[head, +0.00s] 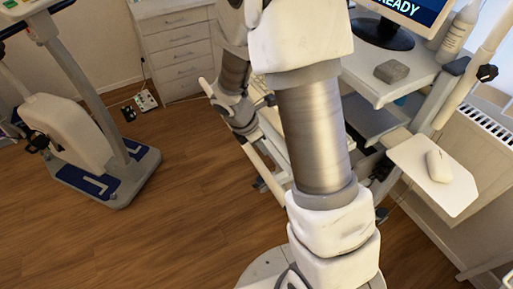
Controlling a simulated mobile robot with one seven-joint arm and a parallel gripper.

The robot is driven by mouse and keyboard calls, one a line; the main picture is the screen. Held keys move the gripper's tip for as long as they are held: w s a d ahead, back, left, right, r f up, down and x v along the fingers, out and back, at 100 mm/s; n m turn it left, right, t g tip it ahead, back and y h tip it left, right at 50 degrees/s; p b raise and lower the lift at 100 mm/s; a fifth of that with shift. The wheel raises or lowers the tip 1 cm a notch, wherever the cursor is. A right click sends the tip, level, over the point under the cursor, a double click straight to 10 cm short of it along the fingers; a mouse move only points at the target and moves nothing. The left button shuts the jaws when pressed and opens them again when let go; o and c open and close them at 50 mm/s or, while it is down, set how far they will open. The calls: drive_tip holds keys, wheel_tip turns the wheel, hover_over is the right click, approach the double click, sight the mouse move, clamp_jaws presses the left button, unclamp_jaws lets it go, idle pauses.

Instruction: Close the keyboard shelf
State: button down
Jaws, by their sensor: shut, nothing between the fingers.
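The keyboard shelf is mostly hidden behind my arm. A pale strip (262,86) beside my forearm may be part of the keyboard or its shelf, but I cannot tell how far out it is. My gripper (254,133) is at the end of my arm, left of my upright arm link and beside the white frame of the cart. It is shut and holds nothing. Its fingertips are small and partly blurred into the cart, so I cannot tell whether they touch the shelf.
The cart's worktop (413,82) carries a monitor (408,12), a grey block (392,71) and a bottle (458,33). A side tray (462,192) holds a white mouse (437,166). A drawer cabinet (178,50) stands behind. An exercise machine (75,135) stands left. The wooden floor (170,225) between is clear.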

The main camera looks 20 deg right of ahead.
drive_tip(key=w+d+p, duration=0.1)
drive_tip(key=d, duration=0.5)
drive_tip(key=w+d+p, duration=0.1)
drive_tip(key=d+p, duration=0.1)
drive_tip(key=d, duration=0.5)
drive_tip(key=w+d+p, duration=0.1)
drive_tip(key=d+p, duration=0.1)
drive_tip(key=d, duration=0.4)
drive_tip(key=shift+w+d, duration=0.15)
drive_tip(key=shift+w, duration=0.1)
drive_tip(key=p+v, duration=0.7)
drive_tip(key=v, duration=0.3)
drive_tip(key=shift+d, duration=0.1)
drive_tip(key=a+f+h+b, duration=0.1)
drive_tip(key=b, duration=0.1)
drive_tip(key=a+f+h+b, duration=0.1)
drive_tip(key=a+f+b, duration=0.1)
drive_tip(key=shift+w+a+h, duration=0.2)
drive_tip(key=shift+w+h, duration=0.05)
drive_tip(key=shift+h, duration=0.15)
drive_tip(key=shift+w+a+t+h+b, duration=0.35)
drive_tip(key=shift+a+h+b, duration=0.25)
drive_tip(key=shift+b, duration=0.1)
drive_tip(key=shift+w+a+r+h, duration=0.2)
drive_tip(key=shift+h, duration=0.2)
drive_tip(key=x, duration=1)
drive_tip(key=shift+w+r, duration=0.1)
